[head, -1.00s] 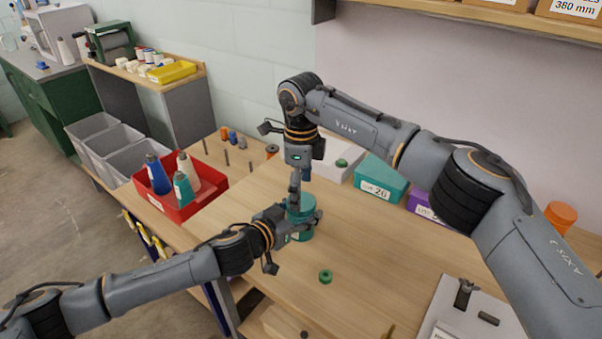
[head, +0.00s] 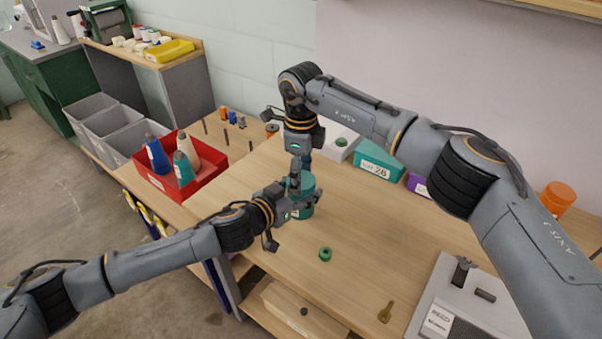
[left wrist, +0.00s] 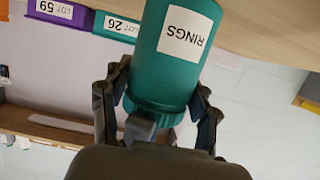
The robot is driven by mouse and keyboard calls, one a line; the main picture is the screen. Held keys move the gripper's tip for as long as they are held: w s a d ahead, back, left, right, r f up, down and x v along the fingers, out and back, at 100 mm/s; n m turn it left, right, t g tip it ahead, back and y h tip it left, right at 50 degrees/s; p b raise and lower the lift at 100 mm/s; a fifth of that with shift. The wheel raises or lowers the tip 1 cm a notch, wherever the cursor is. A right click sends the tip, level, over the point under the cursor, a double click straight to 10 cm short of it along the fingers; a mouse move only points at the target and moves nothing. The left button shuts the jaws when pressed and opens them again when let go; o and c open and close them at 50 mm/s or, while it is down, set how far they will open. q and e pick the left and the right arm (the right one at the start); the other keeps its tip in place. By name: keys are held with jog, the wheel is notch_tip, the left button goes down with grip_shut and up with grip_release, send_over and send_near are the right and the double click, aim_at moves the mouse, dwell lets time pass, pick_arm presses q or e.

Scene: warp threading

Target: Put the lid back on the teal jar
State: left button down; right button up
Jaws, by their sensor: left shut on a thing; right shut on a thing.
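The teal jar (head: 305,209) stands upright on the wooden table. My left gripper (head: 302,201) is shut around its body from the side. In the left wrist view, which is upside down, the jar (left wrist: 178,52) shows a white RINGS label and sits between my left fingers (left wrist: 158,100). The teal lid (left wrist: 155,108) is at the jar's mouth end, as a wider band. My right gripper (head: 296,177) points straight down over the jar, shut on the lid. The fingers partly hide the lid, so I cannot tell if it is fully seated.
A green ring (head: 325,254) lies in front of the jar. A red bin (head: 207,177) with cones is at left. A white box (head: 340,147) and a teal LOT 26 box (head: 378,164) stand behind. A brass piece (head: 385,312) and grey plate (head: 440,285) lie front right.

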jog(key=shift+m, duration=0.5)
jog(key=o, duration=1.4)
jog(key=shift+c, duration=0.2)
notch_tip(320, 180, up, 12)
pick_arm(q)
jog(key=shift+c, duration=1.4)
grip_release()
